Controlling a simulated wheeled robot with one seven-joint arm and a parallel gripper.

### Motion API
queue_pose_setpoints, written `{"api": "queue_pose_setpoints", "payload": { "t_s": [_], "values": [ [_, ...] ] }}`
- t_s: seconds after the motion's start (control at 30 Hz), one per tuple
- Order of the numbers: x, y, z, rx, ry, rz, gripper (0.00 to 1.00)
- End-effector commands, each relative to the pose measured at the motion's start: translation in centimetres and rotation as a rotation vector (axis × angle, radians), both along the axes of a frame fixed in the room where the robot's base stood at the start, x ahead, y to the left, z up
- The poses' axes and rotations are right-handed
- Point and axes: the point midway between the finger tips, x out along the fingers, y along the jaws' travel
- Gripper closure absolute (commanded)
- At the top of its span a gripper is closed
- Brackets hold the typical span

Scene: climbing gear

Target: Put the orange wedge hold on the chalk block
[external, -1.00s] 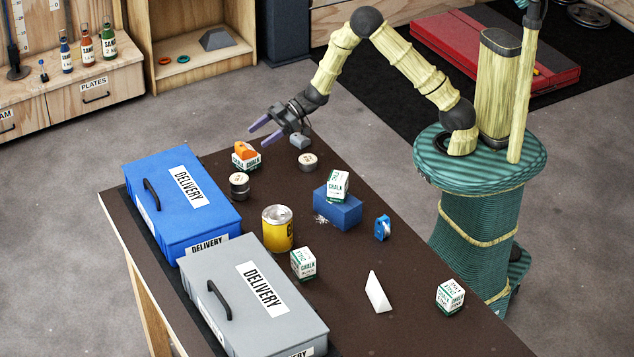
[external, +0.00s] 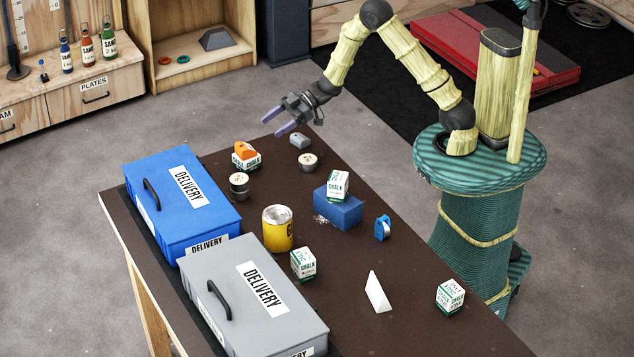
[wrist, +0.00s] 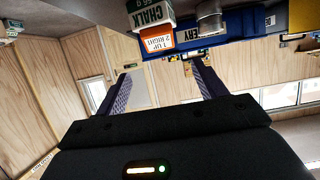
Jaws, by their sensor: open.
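The orange wedge hold (external: 244,149) rests on top of a white and green chalk block (external: 250,163) at the far left of the dark table. The wrist view, turned over, also shows the orange hold (wrist: 152,43) against the chalk block (wrist: 146,14). My gripper (external: 273,126) is open and empty, above and beyond the hold and apart from it. Both purple fingers show spread in the wrist view, with nothing between them.
Near the stack are a dark tin (external: 239,187), a round tin (external: 308,163) and a grey hold (external: 300,140). Blue (external: 165,215) and grey (external: 235,315) delivery boxes line the left edge. Another chalk block (external: 337,185) sits on a blue block (external: 345,211). A yellow can (external: 277,232) stands mid-table.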

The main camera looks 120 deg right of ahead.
Motion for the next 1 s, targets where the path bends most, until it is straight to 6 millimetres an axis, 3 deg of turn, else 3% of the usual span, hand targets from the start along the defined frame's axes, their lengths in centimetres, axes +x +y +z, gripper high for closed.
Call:
{"api": "queue_pose_setpoints", "payload": {
  "t_s": [0.13, 0.27, 0.43, 0.57, 0.77, 0.9, 1.0],
  "values": [
    [0.3, 0.4, 0.1, -0.006, 0.011, -0.001, 0.30],
    [1.4, 2.4, 0.7, -0.035, 0.066, -0.018, 0.30],
    [2.3, 7.7, 1.7, -0.086, 0.221, -0.065, 0.30],
    [1.3, 12.8, 2.2, -0.104, 0.361, -0.094, 0.30],
    [-3.3, 21.4, 2.6, -0.090, 0.588, -0.097, 0.30],
    [-8.5, 27.4, 2.7, -0.056, 0.757, -0.062, 0.30],
    [-12.1, 30.7, 2.7, -0.028, 0.861, -0.027, 0.30]
  ]
}}
